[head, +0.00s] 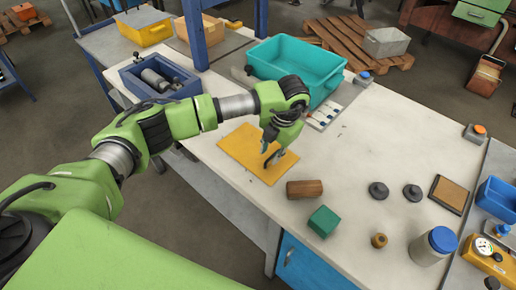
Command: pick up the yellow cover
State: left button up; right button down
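The yellow cover (239,151) is a thin flat sheet lying on the pale workbench, near its front left edge. My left gripper (270,157) points down over the right part of the cover and hides some of it. Its fingertips look close to the cover's surface, but I cannot tell whether they touch it. The fingers are small and partly overlapping, so their opening is unclear. The cover looks flat on the bench. My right gripper is out of view.
A brown cylinder (304,189) and a green block (323,221) lie right of the cover. A teal bin (296,67) stands behind my gripper, and a blue tray (178,92) stands to the left.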

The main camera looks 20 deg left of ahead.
aim_at(269, 159)
pick_arm(q)
jog(key=shift+w+a+f+p, duration=0.1)
jog(key=shift+f+p, duration=0.15)
jog(key=shift+f, duration=0.6)
jog(key=shift+w+a+f+p, duration=0.1)
jog(key=shift+f+p, duration=0.1)
jog(key=shift+f, duration=0.6)
grip_shut()
jog(key=shift+r, duration=0.1)
jog(key=shift+w+r, duration=0.1)
